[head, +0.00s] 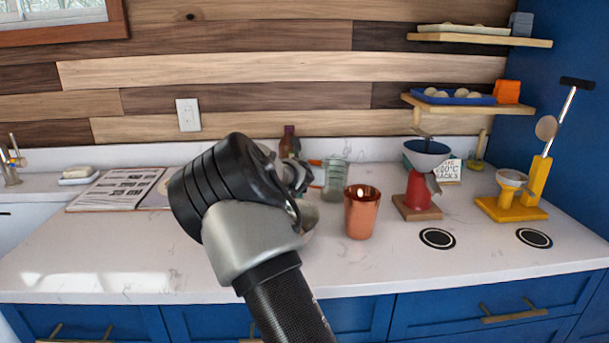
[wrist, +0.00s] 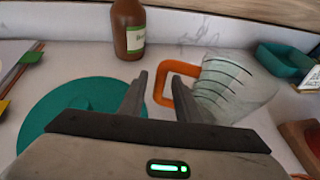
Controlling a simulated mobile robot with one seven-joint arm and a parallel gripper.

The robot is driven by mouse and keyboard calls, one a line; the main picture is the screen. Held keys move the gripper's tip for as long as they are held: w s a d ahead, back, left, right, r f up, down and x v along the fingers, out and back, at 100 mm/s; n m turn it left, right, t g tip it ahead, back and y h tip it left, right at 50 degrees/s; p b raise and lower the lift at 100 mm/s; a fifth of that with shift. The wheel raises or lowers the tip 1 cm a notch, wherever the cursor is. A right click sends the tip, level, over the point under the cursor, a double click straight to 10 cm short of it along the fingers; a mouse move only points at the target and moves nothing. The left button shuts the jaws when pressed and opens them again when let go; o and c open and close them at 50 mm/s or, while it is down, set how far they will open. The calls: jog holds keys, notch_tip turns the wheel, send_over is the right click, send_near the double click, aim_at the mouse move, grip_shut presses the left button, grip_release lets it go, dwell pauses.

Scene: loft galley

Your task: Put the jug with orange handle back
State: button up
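The clear jug with graduation lines (wrist: 236,88) and an orange handle (wrist: 183,97) is right of centre in the wrist view, tilted in that picture. In the head view the jug (head: 336,178) stands on the white counter just right of my gripper, its handle toward the gripper. My gripper (wrist: 160,75) is open, with its fingers spread at the handle; the right finger overlaps the handle loop. I cannot tell whether the fingers touch it. In the head view my gripper (head: 300,178) is partly hidden behind my wrist.
A brown bottle (wrist: 128,30) stands behind, and a teal round item (wrist: 70,115) lies left of the fingers. A copper cup (head: 361,212), red item on a board (head: 418,190) and teal bowl (head: 426,155) are to the right. Two black ring marks (head: 437,238) (head: 534,238) are uncovered.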

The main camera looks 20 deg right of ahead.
jog(key=v, duration=1.1)
jog(key=shift+s+a+p, duration=0.15)
jog(key=shift+s+p, duration=0.1)
jog(key=shift+p, duration=0.15)
jog(key=shift+r, duration=0.15)
